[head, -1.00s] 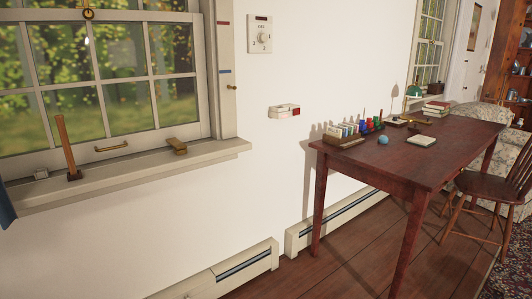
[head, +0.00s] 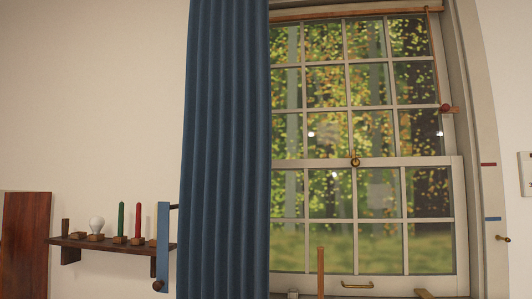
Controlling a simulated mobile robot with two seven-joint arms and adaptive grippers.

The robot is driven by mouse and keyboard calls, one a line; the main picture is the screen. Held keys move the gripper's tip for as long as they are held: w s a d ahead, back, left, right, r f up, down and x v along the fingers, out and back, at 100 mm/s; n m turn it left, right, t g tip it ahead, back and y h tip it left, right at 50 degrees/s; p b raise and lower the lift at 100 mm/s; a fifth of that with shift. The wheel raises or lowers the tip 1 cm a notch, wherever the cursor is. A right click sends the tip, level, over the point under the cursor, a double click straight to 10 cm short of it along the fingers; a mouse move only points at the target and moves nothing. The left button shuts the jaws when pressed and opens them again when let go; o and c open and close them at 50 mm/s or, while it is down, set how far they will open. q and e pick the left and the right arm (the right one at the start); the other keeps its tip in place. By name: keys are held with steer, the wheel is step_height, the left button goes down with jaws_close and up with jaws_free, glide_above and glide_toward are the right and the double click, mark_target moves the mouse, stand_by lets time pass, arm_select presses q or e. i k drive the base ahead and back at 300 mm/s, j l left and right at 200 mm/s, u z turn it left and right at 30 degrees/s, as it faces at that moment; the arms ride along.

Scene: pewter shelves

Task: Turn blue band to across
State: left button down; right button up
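A narrow blue band (head: 163,240) stands upright on the wall just left of the blue curtain (head: 226,150). A round dark knob (head: 158,286) sits at its lower end. A short dark peg (head: 174,206) sticks out beside its upper part, towards the curtain. The curtain hangs straight in folds over the left part of the window. A small blue mark (head: 493,219) also lies flat on the window's right frame, below a red one (head: 488,164). Neither of my grippers is in view.
A small wall shelf (head: 110,242) left of the band holds a white bulb (head: 97,226), a green candle (head: 121,219) and a red candle (head: 138,219). The sash window (head: 365,160) has a brass latch (head: 355,162) and lower handle (head: 357,285). A reddish wooden panel (head: 25,245) stands far left.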

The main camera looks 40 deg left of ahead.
mark_target(161, 284)
steer(key=u, duration=1.25)
